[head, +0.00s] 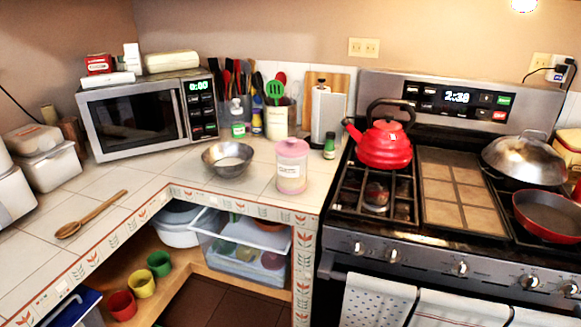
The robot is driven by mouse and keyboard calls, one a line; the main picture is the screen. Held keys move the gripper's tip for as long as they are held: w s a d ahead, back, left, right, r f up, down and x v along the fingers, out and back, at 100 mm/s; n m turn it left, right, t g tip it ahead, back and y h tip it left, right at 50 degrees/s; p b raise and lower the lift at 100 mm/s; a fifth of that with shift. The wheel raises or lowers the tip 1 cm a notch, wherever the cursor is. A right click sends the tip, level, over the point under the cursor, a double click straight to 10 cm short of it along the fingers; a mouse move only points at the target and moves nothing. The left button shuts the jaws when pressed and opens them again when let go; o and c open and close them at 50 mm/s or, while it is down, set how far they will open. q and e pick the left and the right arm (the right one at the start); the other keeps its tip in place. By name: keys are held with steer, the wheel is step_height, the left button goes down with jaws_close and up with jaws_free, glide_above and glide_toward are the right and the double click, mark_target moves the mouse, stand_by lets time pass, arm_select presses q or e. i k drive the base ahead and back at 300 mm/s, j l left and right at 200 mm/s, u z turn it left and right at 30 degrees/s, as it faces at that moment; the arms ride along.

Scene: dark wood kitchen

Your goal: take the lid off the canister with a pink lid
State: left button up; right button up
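The canister (291,181) stands upright on the tiled counter, near its front edge and just left of the stove. It is clear with a white label and pale contents. Its pink lid (291,147) sits on top of it. Neither of my grippers shows in the head view.
A red kettle (384,144) is on the stove. A wooden spoon (92,214) lies on the left counter, with clear tiles around it.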

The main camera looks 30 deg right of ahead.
mark_target(290, 148)
steer(key=z, duration=1.25)
steer(key=i+l, duration=0.1)
steer(key=i, duration=0.35)
steer(key=i+l, duration=0.15)
steer(key=i, duration=0.3)
